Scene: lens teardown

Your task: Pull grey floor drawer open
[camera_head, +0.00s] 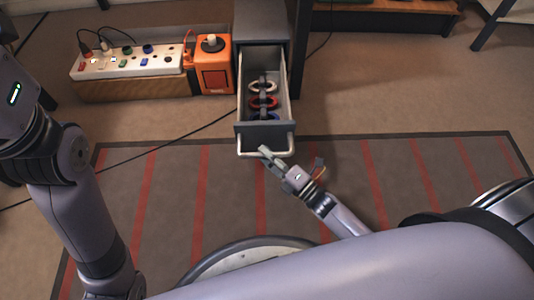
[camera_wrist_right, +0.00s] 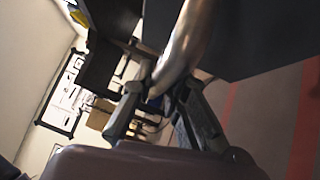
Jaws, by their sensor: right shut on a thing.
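The grey floor drawer (camera_head: 265,134) stands pulled out of its dark grey cabinet (camera_head: 262,22) in the head view. Several ring-shaped parts (camera_head: 264,101), white, red and blue, lie in a row inside it. A pale bar handle (camera_head: 281,154) runs across the drawer front. In the right wrist view the handle (camera_wrist_right: 184,45) passes between the fingers, close to the camera. My left arm comes in at the left, but its gripper is out of view.
A white power strip (camera_head: 130,62) with plugs and an orange box (camera_head: 211,65) stand left of the cabinet. A black cable crosses the floor. A dark mat with red stripes (camera_head: 340,165) lies under the drawer front and is clear on the right.

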